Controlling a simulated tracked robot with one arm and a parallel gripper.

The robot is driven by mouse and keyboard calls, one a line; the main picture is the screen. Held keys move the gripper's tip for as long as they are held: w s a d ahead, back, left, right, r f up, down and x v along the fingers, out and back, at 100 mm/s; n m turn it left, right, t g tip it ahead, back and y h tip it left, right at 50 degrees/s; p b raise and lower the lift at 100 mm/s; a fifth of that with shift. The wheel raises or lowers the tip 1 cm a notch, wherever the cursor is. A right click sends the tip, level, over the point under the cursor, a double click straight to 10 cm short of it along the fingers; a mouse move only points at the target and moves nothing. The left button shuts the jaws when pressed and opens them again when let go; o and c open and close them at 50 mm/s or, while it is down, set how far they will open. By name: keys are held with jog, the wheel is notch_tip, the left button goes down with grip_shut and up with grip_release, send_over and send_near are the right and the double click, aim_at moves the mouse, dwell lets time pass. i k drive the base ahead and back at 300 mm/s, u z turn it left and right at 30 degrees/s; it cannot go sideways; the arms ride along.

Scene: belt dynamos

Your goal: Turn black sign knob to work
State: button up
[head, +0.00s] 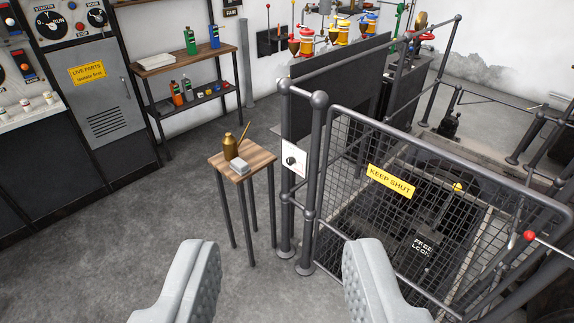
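The black sign knob (291,161) is a small round knob on a white plate (296,150) fixed to the grey railing posts beside the mesh gate. Any lettering on the plate is too small to read, so I cannot tell the knob's setting. My gripper (281,265) is open and empty at the bottom of the view, its two pale padded fingers wide apart. It is in front of and below the knob in the picture, apart from it.
A small wooden table (243,165) with a brass oil can (231,146) stands just left of the posts. The mesh gate (400,200) carries a yellow "KEEP SHUT" sign (391,181). Grey cabinets (95,90) and a shelf (185,63) stand left. Floor at left is clear.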

aim_at(289, 160)
jog(key=u, duration=0.3)
jog(key=i, duration=2)
jog(key=u, duration=0.45)
